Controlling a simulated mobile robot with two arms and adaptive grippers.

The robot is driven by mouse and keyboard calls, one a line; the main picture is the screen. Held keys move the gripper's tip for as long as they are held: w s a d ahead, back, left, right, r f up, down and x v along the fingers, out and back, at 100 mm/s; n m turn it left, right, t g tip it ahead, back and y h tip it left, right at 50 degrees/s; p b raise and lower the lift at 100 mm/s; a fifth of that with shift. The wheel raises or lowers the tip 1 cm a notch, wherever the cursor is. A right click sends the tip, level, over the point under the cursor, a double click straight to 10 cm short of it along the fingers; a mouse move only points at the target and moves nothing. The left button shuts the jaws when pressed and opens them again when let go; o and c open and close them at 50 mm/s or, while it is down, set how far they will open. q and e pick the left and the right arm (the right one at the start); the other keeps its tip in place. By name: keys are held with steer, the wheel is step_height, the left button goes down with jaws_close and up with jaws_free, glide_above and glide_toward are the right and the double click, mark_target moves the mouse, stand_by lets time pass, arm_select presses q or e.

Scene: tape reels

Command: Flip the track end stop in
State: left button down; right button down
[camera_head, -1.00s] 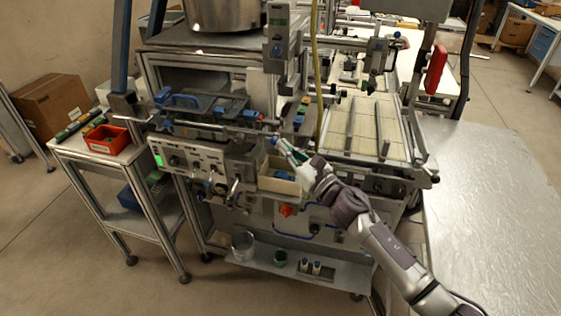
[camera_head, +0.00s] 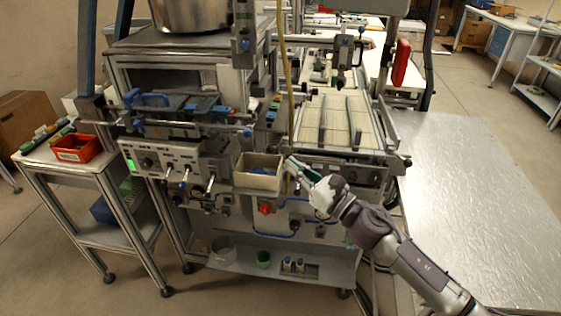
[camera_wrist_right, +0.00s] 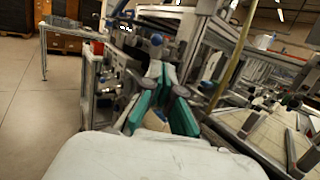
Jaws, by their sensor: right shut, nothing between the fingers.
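A metal rail (camera_head: 190,127) runs across the front of the machine above the control panel. At its right end is a small blue-tipped piece (camera_head: 248,132), which looks like the track end stop; its exact position is too small to tell. My right gripper (camera_head: 290,167) is shut and empty, below and to the right of that piece, apart from it, beside the cream bin. In the right wrist view its green-padded fingers (camera_wrist_right: 160,85) point at the machine front, with a blue knob (camera_wrist_right: 157,39) beyond them. I cannot tell whether this knob is the stop. My left gripper is out of view.
The cream bin (camera_head: 259,181) with blue parts sticks out from the front, close to my right gripper. The control panel (camera_head: 170,161) has protruding levers. A slatted track bed (camera_head: 338,120) lies to the right. A red bin (camera_head: 76,148) stands on the left side table.

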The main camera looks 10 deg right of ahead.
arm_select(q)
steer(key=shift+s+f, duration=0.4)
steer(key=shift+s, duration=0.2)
arm_select(e)
steer(key=shift+v, duration=1.1)
steer(key=shift+s+r, duration=0.1)
steer(key=shift+s, duration=0.05)
